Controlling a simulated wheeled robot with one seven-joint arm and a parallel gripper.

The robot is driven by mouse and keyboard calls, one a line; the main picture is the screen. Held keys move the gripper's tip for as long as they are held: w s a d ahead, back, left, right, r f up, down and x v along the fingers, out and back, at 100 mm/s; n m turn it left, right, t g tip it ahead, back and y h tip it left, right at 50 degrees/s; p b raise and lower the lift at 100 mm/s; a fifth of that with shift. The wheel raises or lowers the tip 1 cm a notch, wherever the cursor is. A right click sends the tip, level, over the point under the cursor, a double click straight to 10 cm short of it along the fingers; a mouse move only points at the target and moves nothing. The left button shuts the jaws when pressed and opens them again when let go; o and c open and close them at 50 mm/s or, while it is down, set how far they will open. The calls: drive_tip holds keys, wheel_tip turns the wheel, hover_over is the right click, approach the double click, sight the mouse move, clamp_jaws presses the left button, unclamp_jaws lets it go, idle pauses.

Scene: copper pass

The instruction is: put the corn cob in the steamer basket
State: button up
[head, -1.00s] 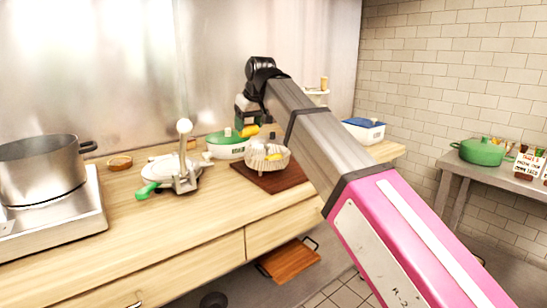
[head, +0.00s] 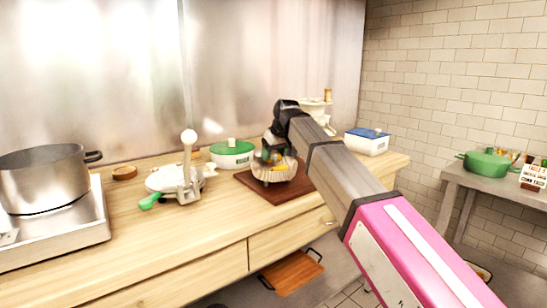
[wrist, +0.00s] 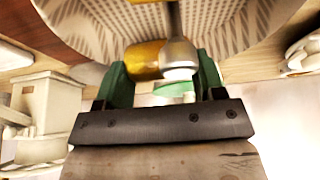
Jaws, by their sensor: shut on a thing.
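The steamer basket (head: 270,176) is a pale, ribbed, open bowl on a dark board. Its perforated inside fills the top of the wrist view (wrist: 95,22). My gripper (wrist: 163,78) has green fingers and is at the basket, shut on the yellow corn cob (wrist: 144,60). The cob lies between the fingers, against the left one. A metal post with a pale tip (wrist: 180,58) stands beside the cob, close to the right finger; I cannot tell if it is touched. In the head view my gripper (head: 270,155) partly hides the basket and cob.
A tortilla press (head: 172,182) with a green handle stands left of the basket. A green-lidded white dish (head: 232,155) is behind it. A blue-lidded box (head: 366,142) stands at right. A steel pot (head: 42,180) sits on the burner at far left. The front counter is clear.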

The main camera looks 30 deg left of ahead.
drive_tip(key=shift+f, duration=0.65)
drive_tip(key=shift+f, duration=0.3)
drive_tip(key=o, duration=1.2)
drive_tip(key=shift+c, duration=0.2)
drive_tip(key=shift+r, duration=0.5)
drive_tip(key=v, duration=1.1)
drive_tip(key=shift+s+d+r, duration=0.15)
drive_tip(key=shift+d+r, duration=0.05)
drive_tip(key=shift+r, duration=0.05)
